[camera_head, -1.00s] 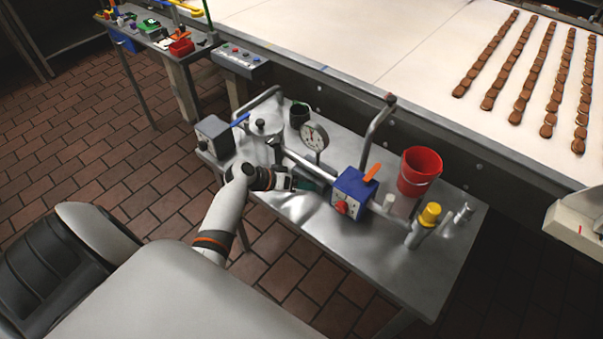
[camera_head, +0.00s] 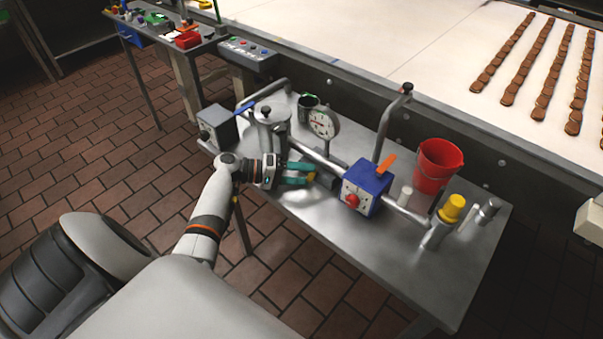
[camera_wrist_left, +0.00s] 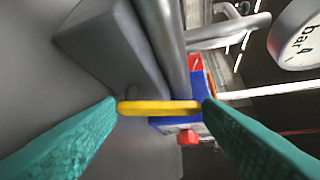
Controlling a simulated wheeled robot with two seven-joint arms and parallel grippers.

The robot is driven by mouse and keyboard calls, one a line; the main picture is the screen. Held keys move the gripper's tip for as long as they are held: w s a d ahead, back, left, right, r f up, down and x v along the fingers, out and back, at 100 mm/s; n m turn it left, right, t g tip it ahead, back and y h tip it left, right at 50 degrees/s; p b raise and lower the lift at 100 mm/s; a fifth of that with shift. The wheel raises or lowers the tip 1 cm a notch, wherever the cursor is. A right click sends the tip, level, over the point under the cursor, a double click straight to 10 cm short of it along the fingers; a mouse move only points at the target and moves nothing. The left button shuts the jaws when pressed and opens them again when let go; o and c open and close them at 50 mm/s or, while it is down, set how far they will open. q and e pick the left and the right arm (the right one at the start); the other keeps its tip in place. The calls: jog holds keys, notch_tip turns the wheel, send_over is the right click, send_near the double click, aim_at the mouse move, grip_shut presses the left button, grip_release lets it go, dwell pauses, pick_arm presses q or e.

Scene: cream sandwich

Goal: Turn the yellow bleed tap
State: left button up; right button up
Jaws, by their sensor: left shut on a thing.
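The yellow bleed tap (camera_wrist_left: 160,107) is a short, flat yellow bar in front of a grey block and pipe. In the left wrist view it spans the gap between my two teal fingertips, with one end at each finger. My left gripper (camera_wrist_left: 160,108) is shut on it. In the head view my left gripper (camera_head: 303,174) is low over the metal table, left of the blue box, and a small bit of the yellow tap (camera_head: 311,176) shows at its fingertips. The rest of the tap is hidden there. My right gripper is not in view.
The metal table (camera_head: 400,270) carries a blue box (camera_head: 367,190) with an orange lever and red knob, a gauge (camera_head: 322,123), a steel pot (camera_head: 270,128), a red bucket (camera_head: 436,165) and a yellow-capped fitting (camera_head: 453,208). A conveyor (camera_head: 400,60) runs behind.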

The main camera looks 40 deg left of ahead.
pick_arm(q)
jog(key=shift+a, duration=0.1)
dwell(0.4)
jog(key=o, duration=1)
jog(key=shift+f, duration=0.1)
jog(key=shift+s, duration=0.1)
